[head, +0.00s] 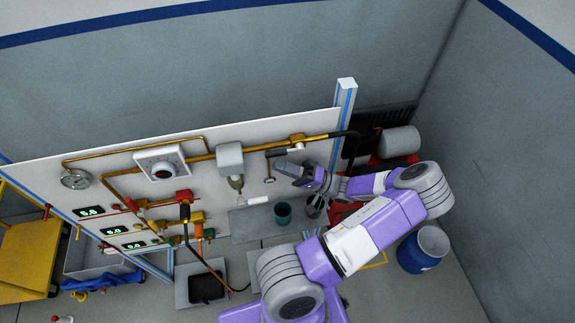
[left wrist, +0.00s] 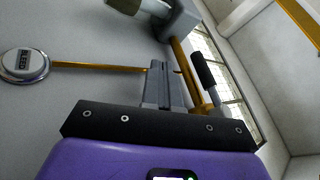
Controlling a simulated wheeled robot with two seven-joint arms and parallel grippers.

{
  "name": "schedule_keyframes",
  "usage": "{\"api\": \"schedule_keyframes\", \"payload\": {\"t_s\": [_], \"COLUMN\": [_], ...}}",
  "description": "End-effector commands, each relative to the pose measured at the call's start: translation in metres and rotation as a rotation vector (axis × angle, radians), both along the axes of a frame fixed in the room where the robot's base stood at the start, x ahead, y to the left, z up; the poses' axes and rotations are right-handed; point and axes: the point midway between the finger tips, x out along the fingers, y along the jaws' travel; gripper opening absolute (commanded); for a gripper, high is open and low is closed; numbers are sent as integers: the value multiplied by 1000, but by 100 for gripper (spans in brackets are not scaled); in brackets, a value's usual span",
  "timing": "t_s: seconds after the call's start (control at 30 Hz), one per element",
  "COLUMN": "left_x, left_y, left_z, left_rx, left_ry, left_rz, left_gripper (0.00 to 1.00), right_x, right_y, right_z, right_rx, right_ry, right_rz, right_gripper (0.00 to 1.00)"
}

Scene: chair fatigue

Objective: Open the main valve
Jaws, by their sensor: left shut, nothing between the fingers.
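The main valve appears to be the brass valve body (head: 297,138) on the pipe at the upper right of the panel. A dark lever (head: 277,153) shows just below it. In the left wrist view a black lever handle (left wrist: 204,72) stands beside the brass pipe. My left gripper (head: 284,168) is shut and empty, just below and in front of the lever. Its closed fingers show in the left wrist view (left wrist: 165,84), left of the handle and apart from it in the picture. The exact depth gap cannot be told. My right gripper is out of view.
The white panel (head: 110,168) carries a gauge (head: 75,179), a dial box (head: 160,162) and several valves. A round BLEED button (left wrist: 24,65) is left of my fingers. A teal cup (head: 283,212) stands on the small shelf. A blue drum (head: 422,250) is at right.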

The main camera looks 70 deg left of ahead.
Motion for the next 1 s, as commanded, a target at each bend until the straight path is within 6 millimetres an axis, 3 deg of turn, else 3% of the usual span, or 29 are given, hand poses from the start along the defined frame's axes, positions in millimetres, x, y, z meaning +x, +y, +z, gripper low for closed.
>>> {"api": "schedule_keyframes", "payload": {"t_s": [0.03, 0.2, 0.4, 0.6, 1.0], "left_x": [11, 42, 67, 76, 76], "left_y": [-4, -19, -31, -35, -36], "left_z": [-12, -31, -48, -53, -53], "left_rx": [1, 0, 0, 0, 0], "left_ry": [-1, -2, -2, -1, 0], "left_rz": [-7, -5, -2, 0, 1], "left_gripper": [0, 0, 0, 0, 0], "right_x": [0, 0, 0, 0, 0], "right_y": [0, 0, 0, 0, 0], "right_z": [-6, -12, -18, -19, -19], "right_rx": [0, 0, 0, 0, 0], "right_ry": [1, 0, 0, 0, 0], "right_rz": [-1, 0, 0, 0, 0], "right_gripper": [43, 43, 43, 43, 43]}}
